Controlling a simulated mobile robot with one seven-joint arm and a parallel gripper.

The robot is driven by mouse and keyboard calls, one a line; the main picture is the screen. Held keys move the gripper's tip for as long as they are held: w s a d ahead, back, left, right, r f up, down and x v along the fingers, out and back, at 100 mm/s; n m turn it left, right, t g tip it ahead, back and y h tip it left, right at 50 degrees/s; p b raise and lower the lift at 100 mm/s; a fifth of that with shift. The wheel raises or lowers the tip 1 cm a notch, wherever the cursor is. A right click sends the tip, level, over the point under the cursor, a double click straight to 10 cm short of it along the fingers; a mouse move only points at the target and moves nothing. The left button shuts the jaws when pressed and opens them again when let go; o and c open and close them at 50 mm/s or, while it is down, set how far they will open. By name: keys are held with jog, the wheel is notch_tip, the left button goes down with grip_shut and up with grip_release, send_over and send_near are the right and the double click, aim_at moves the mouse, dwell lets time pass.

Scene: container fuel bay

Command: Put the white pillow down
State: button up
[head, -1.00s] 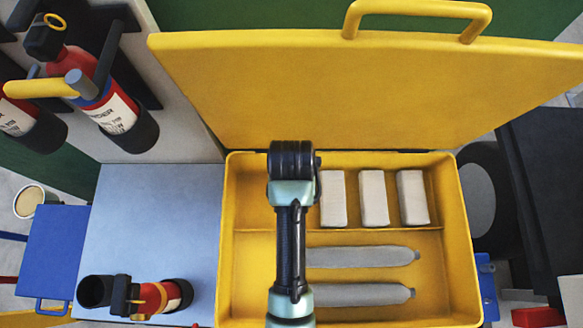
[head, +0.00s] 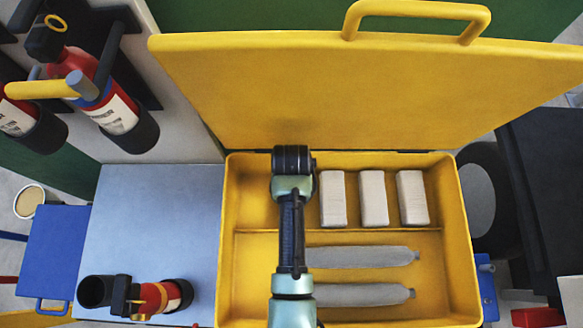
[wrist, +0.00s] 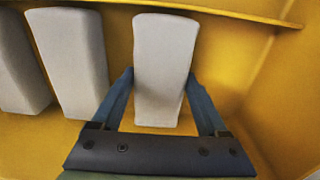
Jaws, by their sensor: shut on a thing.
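The white pillow (wrist: 163,45) is a pale, block-shaped cushion in the middle of the wrist view. My gripper (wrist: 159,78) is shut on it, with one dark blue finger along each long side. It hangs in or sits low in the back compartment of the yellow case (head: 229,240), at its left end in the head view. There my arm hides the pillow and the fingers. I cannot tell whether its underside touches the case floor. Another white pillow (wrist: 68,60) lies beside it, with a small gap between them.
Three white pillows (head: 373,198) stand in a row to the right of my arm. A divider (wrist: 215,8) separates them from the front compartment, which holds grey cylinders (head: 360,257). The raised yellow lid (head: 370,90) stands behind. A fire extinguisher (head: 155,298) lies at left.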

jog(key=shift+f, duration=0.2)
jog(key=o, duration=1.2)
jog(key=shift+r, duration=0.1)
jog(key=shift+o, duration=0.2)
notch_tip(320, 180, up, 12)
jog(key=shift+r+p, duration=0.15)
jog(key=shift+p, duration=0.2)
